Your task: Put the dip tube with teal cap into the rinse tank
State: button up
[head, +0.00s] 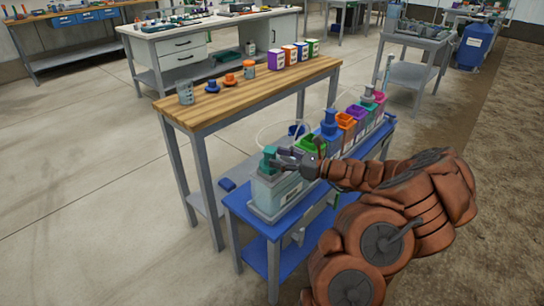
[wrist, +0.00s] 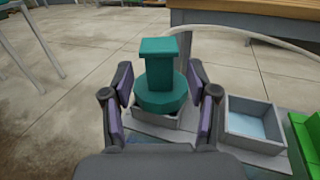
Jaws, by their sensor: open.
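The dip tube's teal cap (wrist: 160,80) has a round base with a square-topped block. It stands upright over a small grey square opening (wrist: 143,122); the tube below it is hidden. The cap also shows in the head view (head: 269,156), above a pale labelled tank (head: 268,194) at the near end of the blue bench. My gripper (wrist: 164,105) is open, with a finger on each side of the cap; I cannot tell whether they touch it. Beside it in the wrist view is an open grey square container (wrist: 255,126) with pale blue inside. I cannot tell which vessel is the rinse tank.
A pale hose (wrist: 250,36) arches behind the cap to the right. A green container (wrist: 305,140) stands right of the open grey one. Several coloured containers line the blue bench (head: 246,212). A wood-topped table (head: 225,98) stands alongside with cups and caps on it.

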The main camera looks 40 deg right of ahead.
jog(key=v, duration=0.8)
jog(key=shift+s+d, duration=0.15)
jog(key=shift+s, duration=0.2)
dwell(0.3)
